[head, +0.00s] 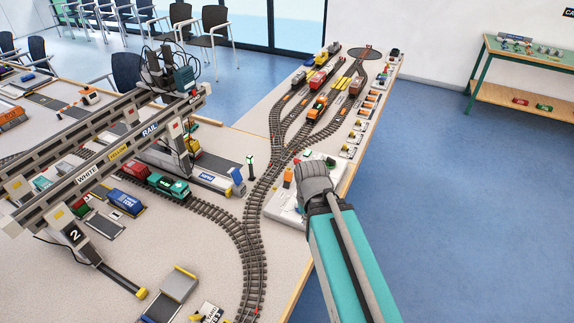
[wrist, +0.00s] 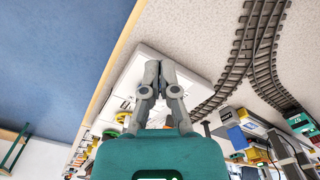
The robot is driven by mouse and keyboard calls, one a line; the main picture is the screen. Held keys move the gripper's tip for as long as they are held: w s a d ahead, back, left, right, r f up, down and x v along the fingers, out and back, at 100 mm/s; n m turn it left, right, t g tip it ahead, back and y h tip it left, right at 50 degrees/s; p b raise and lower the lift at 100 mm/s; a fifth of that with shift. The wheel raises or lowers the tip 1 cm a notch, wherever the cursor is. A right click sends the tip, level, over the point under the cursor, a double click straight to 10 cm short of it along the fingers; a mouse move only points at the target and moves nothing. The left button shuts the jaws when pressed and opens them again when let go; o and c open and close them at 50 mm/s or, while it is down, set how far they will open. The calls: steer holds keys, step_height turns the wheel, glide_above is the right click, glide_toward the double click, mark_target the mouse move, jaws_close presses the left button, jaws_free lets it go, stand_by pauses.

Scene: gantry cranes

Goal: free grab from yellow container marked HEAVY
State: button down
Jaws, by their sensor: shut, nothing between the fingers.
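My gripper (head: 313,178) is over the white control panel (head: 283,208) at the right edge of the layout table. In the wrist view its fingertips (wrist: 158,68) are together and empty, in front of the panel. I cannot tell whether they touch it. The gantry crane (head: 107,155) stands at left, its beam lettered WHITE, YELLOW and RAIL, with a dark trolley (head: 170,72) and wires on top. A yellow block (head: 192,147) shows beneath the beam's far end; I cannot read HEAVY on it. The crane's grab is not clearly visible.
Curving track (head: 252,240) runs left of the panel. A green locomotive (head: 168,186) and blue wagon (head: 126,202) stand under the crane. A small signal post (head: 250,167) rises left of the panel. The blue floor (head: 450,210) at right is clear.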

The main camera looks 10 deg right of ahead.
steer(key=shift+w+d, duration=0.1)
steer(key=shift+w, duration=0.05)
steer(key=shift+w, duration=0.1)
steer(key=w+d+r+m+p, duration=0.1)
steer(key=w+m, duration=0.2)
steer(key=w, duration=1.3)
steer(key=w+d+r+m+p, duration=0.1)
steer(key=w+m, duration=0.3)
steer(key=w, duration=1.2)
steer(key=shift+w+d+r+g+y, duration=0.2)
steer(key=shift+d+r+g+y, duration=0.15)
steer(key=shift+d, duration=0.45)
steer(key=shift+f, duration=0.25)
